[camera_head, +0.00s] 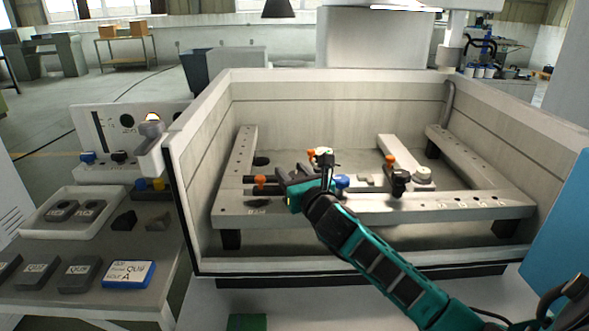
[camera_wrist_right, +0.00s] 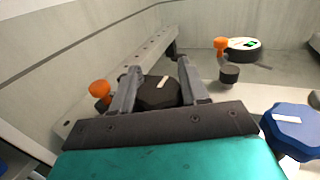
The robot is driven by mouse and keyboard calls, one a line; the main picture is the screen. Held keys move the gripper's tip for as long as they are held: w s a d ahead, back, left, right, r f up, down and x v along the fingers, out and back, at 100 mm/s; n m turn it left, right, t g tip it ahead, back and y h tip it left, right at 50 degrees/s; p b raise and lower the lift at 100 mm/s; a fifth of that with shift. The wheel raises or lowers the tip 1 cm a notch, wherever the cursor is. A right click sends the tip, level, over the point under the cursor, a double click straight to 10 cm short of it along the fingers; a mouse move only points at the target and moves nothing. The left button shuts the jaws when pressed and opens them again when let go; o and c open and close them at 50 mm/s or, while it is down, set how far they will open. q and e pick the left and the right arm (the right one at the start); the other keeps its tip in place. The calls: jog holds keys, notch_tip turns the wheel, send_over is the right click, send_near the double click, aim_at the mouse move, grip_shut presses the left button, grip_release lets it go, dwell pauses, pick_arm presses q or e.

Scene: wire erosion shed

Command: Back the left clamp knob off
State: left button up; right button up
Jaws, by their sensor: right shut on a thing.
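My left gripper is not in view.
A second black knob (camera_head: 398,182) stands further right on the rail (camera_head: 450,205). The tank's walls (camera_head: 182,150) enclose the work area. A side table (camera_head: 60,300) holds a tray and blocks.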

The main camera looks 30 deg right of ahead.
jog(key=shift+a+n+y, duration=0.15)
jog(key=shift+n+y, duration=0.95)
jog(key=shift+y, duration=0.6)
jog(key=o, duration=1.1)
jog(key=shift+c, duration=0.2)
jog(key=shift+s+f, duration=0.1)
jog(key=shift+s, duration=0.55)
jog(key=s, duration=1.1)
jog(key=shift+s+d, duration=0.3)
jog(key=shift+c, duration=0.2)
